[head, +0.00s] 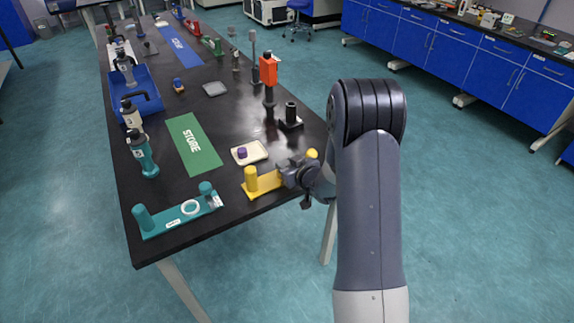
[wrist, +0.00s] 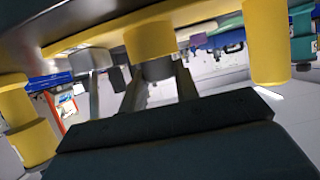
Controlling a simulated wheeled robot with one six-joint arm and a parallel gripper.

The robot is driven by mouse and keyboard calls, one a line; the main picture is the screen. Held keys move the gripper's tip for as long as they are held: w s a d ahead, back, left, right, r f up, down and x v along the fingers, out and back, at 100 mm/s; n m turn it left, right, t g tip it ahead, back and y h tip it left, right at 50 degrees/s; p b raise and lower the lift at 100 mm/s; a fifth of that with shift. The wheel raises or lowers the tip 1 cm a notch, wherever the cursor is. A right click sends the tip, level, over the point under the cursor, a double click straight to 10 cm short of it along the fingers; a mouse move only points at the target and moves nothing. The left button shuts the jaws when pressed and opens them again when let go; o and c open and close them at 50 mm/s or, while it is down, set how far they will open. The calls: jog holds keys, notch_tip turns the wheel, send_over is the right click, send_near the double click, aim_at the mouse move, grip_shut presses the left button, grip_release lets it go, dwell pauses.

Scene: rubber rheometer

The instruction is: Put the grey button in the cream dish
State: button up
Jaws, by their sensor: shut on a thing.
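The cream dish (head: 262,153) lies on the black table, with a small purple piece (head: 241,152) in it. My gripper (head: 299,172) is low at the yellow stand (head: 265,184), close to the right of the dish. In the wrist view, which looks upside down, a grey round piece (wrist: 155,69), apparently the grey button, shows at the end of a yellow post (wrist: 150,40). My gripper's fingers (wrist: 160,88) are shut on it. In the head view the grey button is hidden by my gripper.
A teal stand (head: 178,219) with a white ring is at the near left. A green mat (head: 193,145) lies left of the dish. Bottles and a blue bin (head: 148,88) line the left side. Some bare table lies around the dish.

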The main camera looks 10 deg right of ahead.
jog(key=shift+f+b, duration=0.25)
jog(key=shift+b, duration=0.1)
jog(key=o, duration=0.9)
jog(key=shift+r, duration=0.1)
jog(key=shift+o, duration=0.2)
jog(key=shift+p, duration=0.4)
